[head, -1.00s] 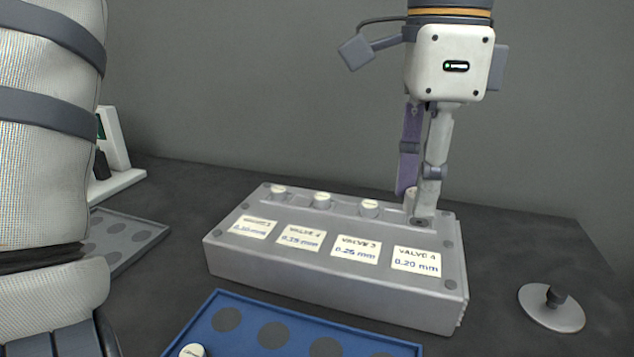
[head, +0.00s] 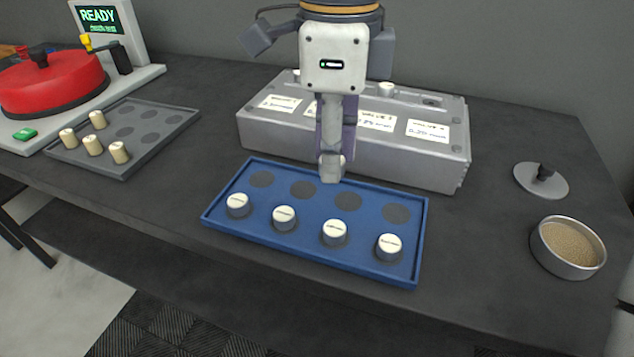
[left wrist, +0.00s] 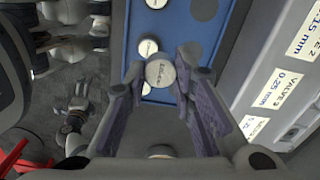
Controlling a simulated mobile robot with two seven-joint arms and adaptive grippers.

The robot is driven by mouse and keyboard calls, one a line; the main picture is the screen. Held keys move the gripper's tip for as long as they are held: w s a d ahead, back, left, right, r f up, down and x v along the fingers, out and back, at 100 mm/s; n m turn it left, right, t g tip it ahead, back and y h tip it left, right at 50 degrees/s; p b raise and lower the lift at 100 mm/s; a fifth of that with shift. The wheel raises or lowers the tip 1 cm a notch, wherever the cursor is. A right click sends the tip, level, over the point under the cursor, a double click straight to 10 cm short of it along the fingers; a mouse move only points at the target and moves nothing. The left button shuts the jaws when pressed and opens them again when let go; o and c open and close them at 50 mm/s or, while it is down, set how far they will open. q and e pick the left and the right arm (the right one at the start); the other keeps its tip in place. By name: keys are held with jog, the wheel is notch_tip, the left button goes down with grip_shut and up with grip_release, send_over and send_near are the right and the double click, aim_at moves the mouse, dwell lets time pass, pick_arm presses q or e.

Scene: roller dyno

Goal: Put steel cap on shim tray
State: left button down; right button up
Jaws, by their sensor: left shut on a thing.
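My left gripper (head: 332,170) is shut on a steel cap (left wrist: 160,72), a short round cap with a pale lettered top. In the left wrist view the cap sits between the two fingertips; in the head view the fingers mostly hide it. The gripper points down over the back edge of the blue shim tray (head: 265,203), just in front of the valve block. The tray has a back row of dark round spots and a front row of several white-topped caps (head: 284,217). The tray also shows in the left wrist view (left wrist: 182,28). My right gripper is out of view.
The grey valve block (head: 445,158) stands close behind the tray. A grey tray (head: 150,150) with tan cylinders and a red-lidded machine (head: 50,85) are left. A round lid (head: 530,183) and a tin of grains (head: 567,250) are right. Bare table lies between.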

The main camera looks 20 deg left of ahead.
pick_arm(q)
send_over(326, 195)
jog(key=f, duration=0.5)
jog(key=shift+s+d+f, duration=0.15)
jog(key=shift+s+f, duration=0.1)
jog(key=shift+s, duration=0.1)
jog(key=shift+w+f, duration=0.2)
jog(key=shift+f, duration=0.8)
jog(key=shift+w+f, duration=0.15)
jog(key=shift+f, duration=0.8)
jog(key=shift+f, duration=0.15)
jog(key=c, duration=1.3)
grip_release()
jog(key=shift+c, duration=0.2)
notch_tip(326, 195, up, 12)
jog(key=shift+r, duration=0.2)
